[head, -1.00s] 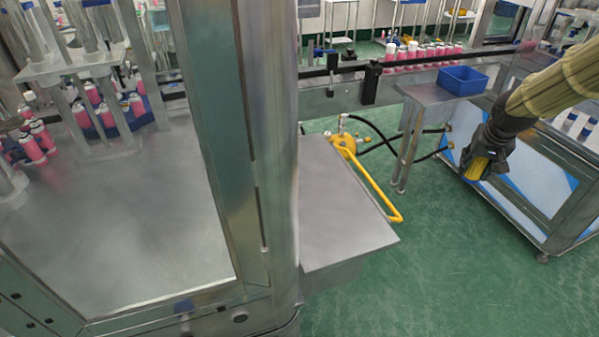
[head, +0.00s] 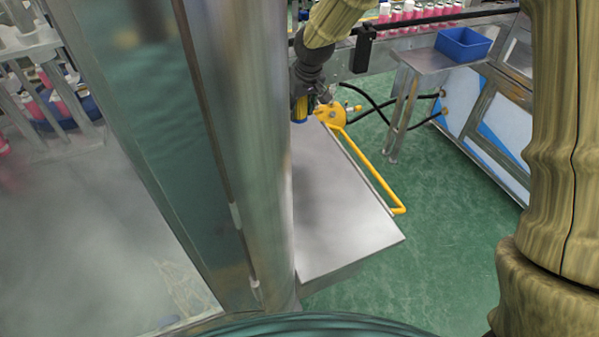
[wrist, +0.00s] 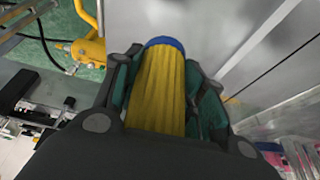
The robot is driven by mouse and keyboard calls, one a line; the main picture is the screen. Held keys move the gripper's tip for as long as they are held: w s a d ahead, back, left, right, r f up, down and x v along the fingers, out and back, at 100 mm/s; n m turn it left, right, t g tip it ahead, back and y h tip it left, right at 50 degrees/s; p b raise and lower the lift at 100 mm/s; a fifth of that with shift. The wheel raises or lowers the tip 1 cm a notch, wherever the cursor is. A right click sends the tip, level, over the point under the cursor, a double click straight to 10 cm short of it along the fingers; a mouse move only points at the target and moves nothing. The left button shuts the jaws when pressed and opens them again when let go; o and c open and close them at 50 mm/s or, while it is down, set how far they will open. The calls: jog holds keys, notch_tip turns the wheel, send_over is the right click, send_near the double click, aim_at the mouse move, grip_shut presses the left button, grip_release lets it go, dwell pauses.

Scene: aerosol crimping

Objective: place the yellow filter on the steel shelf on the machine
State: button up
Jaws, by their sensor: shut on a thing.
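The yellow filter (wrist: 158,90) has a blue end cap and sits between the fingers of my gripper (wrist: 165,85) in the wrist view. My gripper is shut on it. In the head view my gripper (head: 302,98) is at the far end of the steel shelf, by the machine's post, with a bit of the filter (head: 300,108) showing below it. The steel shelf (head: 340,215) is a bare flat plate on the side of the machine (head: 215,150). I cannot tell the gap between filter and shelf. The shelf also fills the upper middle of the wrist view (wrist: 205,35).
A yellow handle (head: 372,180) runs along the shelf's right edge, with a yellow fitting and black hoses at its far end. A blue bin (head: 463,45) stands on a side table. Pink cans (head: 405,17) line a conveyor behind. Green floor is clear at right.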

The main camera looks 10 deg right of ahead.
jog(key=s+a+f+n+y, duration=0.1)
jog(key=s+a+f+n, duration=0.1)
jog(key=s, duration=0.2)
jog(key=s+a+f+n+b, duration=0.1)
jog(key=s+a+f+n, duration=0.1)
jog(key=s, duration=0.2)
jog(key=s+a+f+n+g+y+b, duration=0.1)
jog(key=s+a+f+n, duration=0.1)
jog(key=s, duration=0.3)
jog(key=shift+s+a+n+y, duration=0.1)
jog(key=shift+a+n+y, duration=0.2)
jog(key=shift+a+n, duration=0.25)
jog(key=w+d+p, duration=0.1)
jog(key=w+d, duration=0.1)
jog(key=w, duration=0.2)
jog(key=w+d+f+p, duration=0.1)
jog(key=w+d+p, duration=0.1)
jog(key=w, duration=0.3)
jog(key=w+d+p, duration=0.2)
jog(key=w+d, duration=0.1)
jog(key=w, duration=0.1)
jog(key=shift+w+d+f, duration=0.2)
jog(key=shift+w, duration=0.2)
jog(key=shift+f+p, duration=1)
jog(key=shift+f, duration=0.75)
jog(key=shift+f, duration=0.2)
jog(key=o, duration=1.1)
jog(key=shift+c, duration=0.2)
